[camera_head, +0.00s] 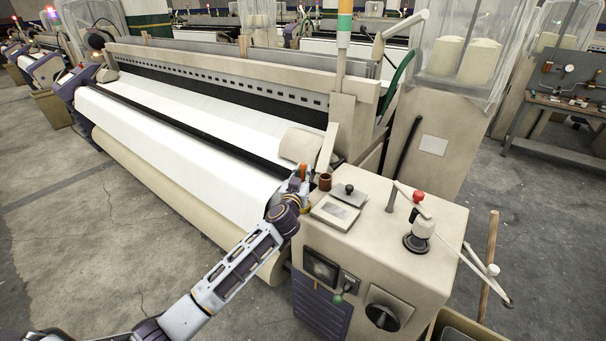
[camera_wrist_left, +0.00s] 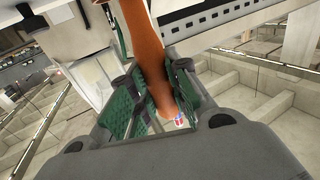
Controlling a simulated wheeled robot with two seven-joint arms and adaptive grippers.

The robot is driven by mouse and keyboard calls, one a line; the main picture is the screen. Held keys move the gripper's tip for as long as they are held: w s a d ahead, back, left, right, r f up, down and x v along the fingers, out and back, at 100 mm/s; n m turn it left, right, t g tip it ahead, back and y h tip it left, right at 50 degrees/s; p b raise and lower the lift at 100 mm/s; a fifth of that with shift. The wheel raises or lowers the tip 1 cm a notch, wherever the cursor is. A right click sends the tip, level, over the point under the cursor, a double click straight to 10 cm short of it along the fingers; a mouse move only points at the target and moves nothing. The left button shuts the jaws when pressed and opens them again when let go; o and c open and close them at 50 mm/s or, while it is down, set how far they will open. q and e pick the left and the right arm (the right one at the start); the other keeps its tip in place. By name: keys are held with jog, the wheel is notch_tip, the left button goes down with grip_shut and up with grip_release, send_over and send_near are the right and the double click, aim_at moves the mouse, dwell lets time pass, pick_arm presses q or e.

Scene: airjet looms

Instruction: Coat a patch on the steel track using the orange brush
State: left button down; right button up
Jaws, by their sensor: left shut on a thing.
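My left gripper (camera_head: 299,187) is at the right end of the loom, beside the near edge of the machine's control cabinet. It is shut on the orange brush (camera_head: 303,171), whose upper part sticks up above the fingers. In the left wrist view the orange-brown brush handle (camera_wrist_left: 148,45) lies between the green finger pads. The bristles cannot be made out. A long dark rail (camera_head: 200,122) runs along the loom by the white cloth; I cannot tell whether it is the steel track. My right gripper is not in view.
A small brown pot (camera_head: 325,181) stands on the cabinet top (camera_head: 376,240), close right of the gripper. A flat plate with a black knob (camera_head: 349,190), a white-framed panel (camera_head: 335,212) and a red-topped lever (camera_head: 418,197) are also there. Concrete floor (camera_head: 90,240) lies open at left.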

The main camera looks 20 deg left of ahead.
aim_at(303, 164)
pick_arm(q)
jog(key=shift+r+p, duration=1.4)
jog(key=shift+r, duration=1.45)
